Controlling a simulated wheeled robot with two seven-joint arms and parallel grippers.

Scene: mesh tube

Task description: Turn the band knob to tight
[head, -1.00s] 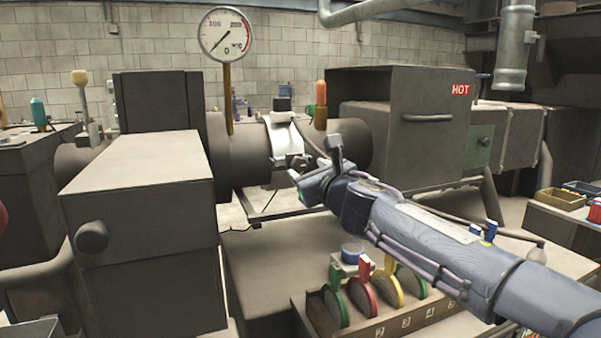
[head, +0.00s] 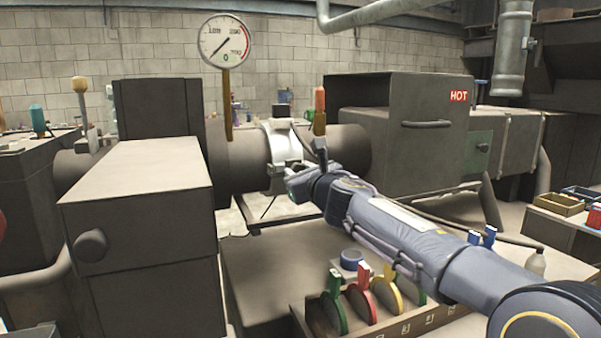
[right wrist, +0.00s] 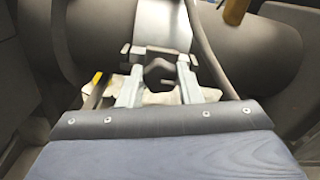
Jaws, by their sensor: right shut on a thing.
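A pale metal band (head: 283,143) wraps around the dark horizontal tube (head: 240,160) in the middle of the head view. The band also shows in the right wrist view (right wrist: 163,22). My right gripper (head: 294,182) is at the band's lower front side. In the right wrist view its two fingers (right wrist: 158,86) stand on either side of a dark knob (right wrist: 158,72) and are shut on it. In the head view the gripper hides the knob. I cannot read the knob's setting. My left gripper is not in view.
A gauge (head: 226,40) stands on a post above the tube. A box marked HOT (head: 400,110) is at right. An orange-topped handle (head: 320,105) rises beside the band. A rack with coloured discs (head: 390,325) lies below my right arm. A large box (head: 140,200) fills the left.

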